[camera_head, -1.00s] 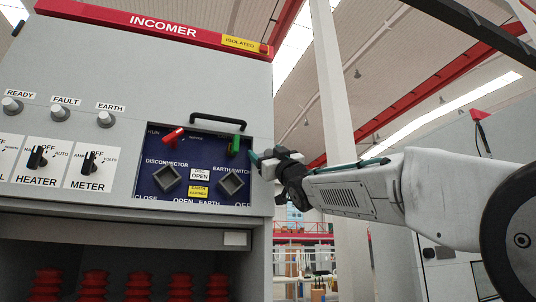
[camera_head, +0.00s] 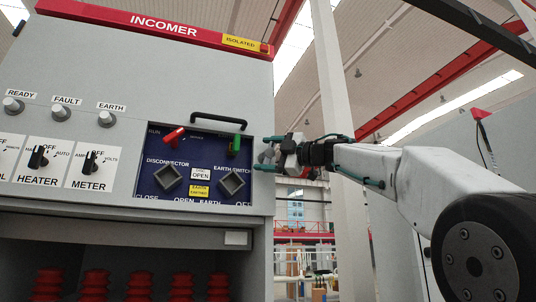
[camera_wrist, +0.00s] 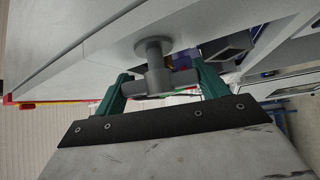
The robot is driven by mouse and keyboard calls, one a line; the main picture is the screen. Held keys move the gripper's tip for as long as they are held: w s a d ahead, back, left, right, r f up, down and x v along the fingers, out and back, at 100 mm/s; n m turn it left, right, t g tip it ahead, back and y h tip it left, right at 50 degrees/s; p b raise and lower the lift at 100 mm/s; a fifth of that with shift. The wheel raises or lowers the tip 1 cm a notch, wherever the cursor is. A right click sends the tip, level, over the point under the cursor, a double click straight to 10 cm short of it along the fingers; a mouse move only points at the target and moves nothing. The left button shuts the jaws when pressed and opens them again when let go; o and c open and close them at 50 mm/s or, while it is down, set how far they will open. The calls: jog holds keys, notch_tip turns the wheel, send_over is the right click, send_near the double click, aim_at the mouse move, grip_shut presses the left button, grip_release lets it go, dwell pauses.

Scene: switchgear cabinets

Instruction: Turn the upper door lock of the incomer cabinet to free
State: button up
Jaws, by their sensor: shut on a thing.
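The upper door lock is a grey T-shaped handle (camera_wrist: 158,82) on a round stem, standing out from a pale grey cabinet face in the wrist view. My gripper (camera_wrist: 163,86) has its two green fingers on the opposite ends of the handle's bar, shut on it. In the head view my gripper (camera_head: 268,157) is at the right edge of the incomer cabinet (camera_head: 110,60), level with the blue panel. The lock is hard to make out there, and no lock position marking is readable.
Several red insulators (camera_head: 93,285) stand in the open bay below. Open hall lies to the right.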

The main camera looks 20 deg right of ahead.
jog(key=shift+f+n+g+h, duration=0.1)
jog(key=shift+n+g+h, duration=0.7)
jog(key=shift+n, duration=0.4)
jog(key=o, duration=1)
jog(key=shift+a, duration=0.1)
jog(key=v, duration=0.7)
jog(key=shift+s+d, duration=0.25)
jog(key=shift+d, duration=0.1)
